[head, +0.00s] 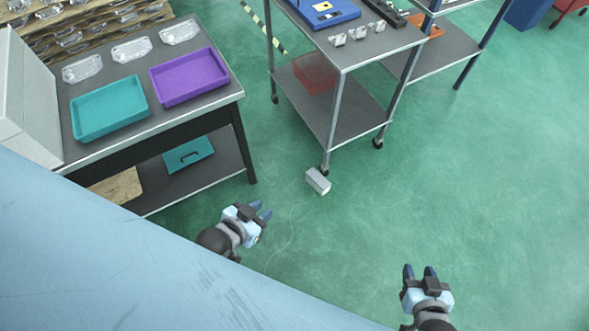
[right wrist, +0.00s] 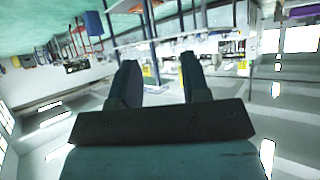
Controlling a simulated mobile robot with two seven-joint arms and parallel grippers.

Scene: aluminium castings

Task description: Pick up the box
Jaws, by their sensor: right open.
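A small light grey box (head: 317,181) lies on the green floor in the head view, near the front wheel of the grey cart. My left gripper (head: 261,210) is to the left of the box and nearer to me, apart from it. Its two blue fingers stand apart with nothing between them. My right gripper (head: 420,271) is open and empty, over the floor to the right of the box and nearer to me. Its two fingers also show apart in the right wrist view (right wrist: 160,85), with no box between them.
A workbench (head: 153,124) on the left bears a teal tray (head: 110,131), a purple tray (head: 190,98) and clear castings (head: 131,50). A grey cart (head: 337,118) stands just behind the box, with a red crate (head: 314,73) on its lower shelf. Floor at right is clear.

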